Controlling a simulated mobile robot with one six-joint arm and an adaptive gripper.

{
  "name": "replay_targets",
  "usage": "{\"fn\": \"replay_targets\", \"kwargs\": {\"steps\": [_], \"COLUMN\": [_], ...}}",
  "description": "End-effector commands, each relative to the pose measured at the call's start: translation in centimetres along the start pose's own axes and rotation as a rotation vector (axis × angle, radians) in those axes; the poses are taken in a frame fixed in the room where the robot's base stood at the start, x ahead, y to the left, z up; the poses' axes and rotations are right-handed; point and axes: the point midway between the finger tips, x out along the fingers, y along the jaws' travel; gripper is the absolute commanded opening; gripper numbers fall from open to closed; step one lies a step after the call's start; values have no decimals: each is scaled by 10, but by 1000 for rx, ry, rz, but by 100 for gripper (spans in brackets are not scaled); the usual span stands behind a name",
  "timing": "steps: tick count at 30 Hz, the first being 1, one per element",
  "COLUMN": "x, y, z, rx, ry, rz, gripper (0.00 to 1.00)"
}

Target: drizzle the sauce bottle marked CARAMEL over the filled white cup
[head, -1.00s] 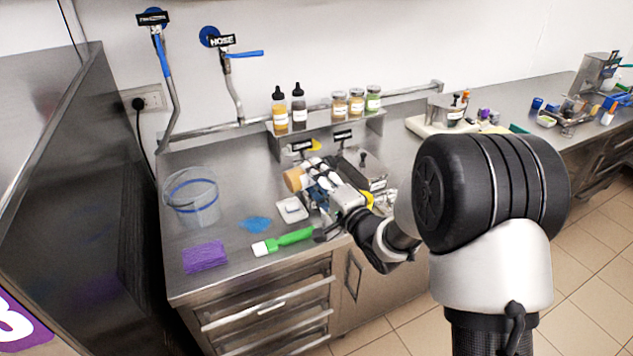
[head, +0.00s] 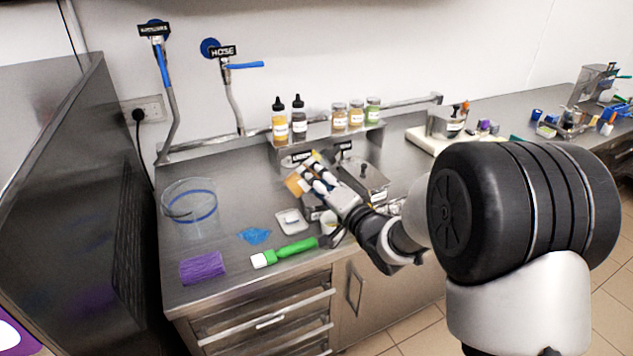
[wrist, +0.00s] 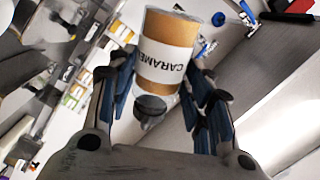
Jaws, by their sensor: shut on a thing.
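My gripper (wrist: 155,95) is shut on the sauce bottle marked CARAMEL (wrist: 168,58), a caramel-brown bottle with a white label. In the wrist view its dark cap (wrist: 150,106) points down the picture, towards the gripper's palm. In the head view the bottle (head: 296,184) is held tilted above the worktop, partly covered by my gripper's fingers (head: 318,175). A small pale cup-like thing with some yellow (head: 328,222) shows just below my gripper, partly hidden. I cannot tell for sure that it is the filled white cup.
A white scale-like tray (head: 291,221), a blue cloth (head: 255,236), a green-handled tool (head: 290,250) and a purple sponge (head: 203,267) lie at the front. A clear bucket (head: 190,205) stands left. Bottles (head: 298,123) and jars (head: 356,116) line the back shelf.

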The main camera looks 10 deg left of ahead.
Motion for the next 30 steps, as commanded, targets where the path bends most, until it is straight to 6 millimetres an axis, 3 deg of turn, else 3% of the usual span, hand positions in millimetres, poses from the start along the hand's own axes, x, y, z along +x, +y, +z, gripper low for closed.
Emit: {"fn": "replay_targets", "kwargs": {"steps": [12,30], "x": [0,0], "y": [-18,-22], "z": [-9,-11], "rx": [-318,-446], "ry": [2,3], "rz": [-4,-3], "gripper": [18,18]}}
